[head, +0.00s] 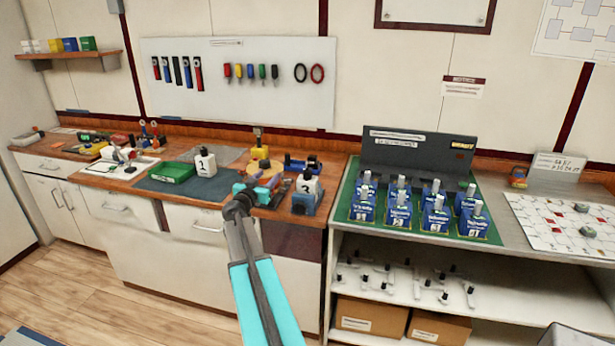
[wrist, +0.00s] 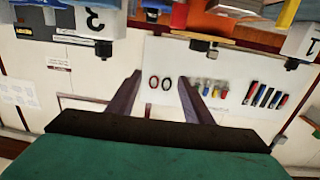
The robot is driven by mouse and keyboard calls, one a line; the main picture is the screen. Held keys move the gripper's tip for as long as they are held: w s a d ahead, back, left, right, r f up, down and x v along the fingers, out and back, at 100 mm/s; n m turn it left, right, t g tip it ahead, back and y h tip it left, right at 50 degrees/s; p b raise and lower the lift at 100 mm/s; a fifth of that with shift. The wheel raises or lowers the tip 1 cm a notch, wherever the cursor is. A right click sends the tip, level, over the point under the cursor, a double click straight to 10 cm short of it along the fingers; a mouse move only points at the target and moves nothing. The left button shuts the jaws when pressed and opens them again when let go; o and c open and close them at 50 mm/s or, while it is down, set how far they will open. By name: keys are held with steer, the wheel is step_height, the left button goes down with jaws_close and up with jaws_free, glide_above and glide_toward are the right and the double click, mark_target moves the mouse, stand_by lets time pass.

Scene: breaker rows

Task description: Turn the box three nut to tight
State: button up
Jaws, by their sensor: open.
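The box three (head: 306,188) is a white box marked 3 in a blue holder, near the right end of the wooden bench. Its dark nut (head: 308,170) sits on top; which way the nut is turned is too small to tell. The wrist view is upside down and shows box three (wrist: 92,18) at the upper left, with the black nut (wrist: 103,49) on it. My gripper (head: 268,182) is just left of box three in the head view, apart from it as far as I can tell. In the wrist view my gripper (wrist: 158,90) has its two dark fingers spread, with nothing between them.
A white box marked 1 (head: 205,162) stands farther left on a dark mat, beside a green tray (head: 171,173). A yellow device (head: 259,149) stands behind my gripper. A green board with several blue breakers (head: 398,210) is on the shelf unit to the right.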

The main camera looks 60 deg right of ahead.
steer(key=s+a+n+t+b, duration=0.1)
steer(key=s+a+t+b, duration=0.15)
steer(key=s, duration=0.45)
steer(key=g+b, duration=0.2)
glide_toward(306, 174)
steer(key=a, duration=0.2)
steer(key=shift+s+d+f+m, duration=0.1)
steer(key=shift+s+m, duration=0.2)
steer(key=shift+s, duration=0.1)
steer(key=shift+w+d, duration=0.1)
steer(key=shift+x, duration=6.8)
steer(key=c, duration=1.1)
steer(key=shift+o, duration=0.2)
steer(key=shift+w, duration=0.2)
steer(key=shift+s, duration=0.1)
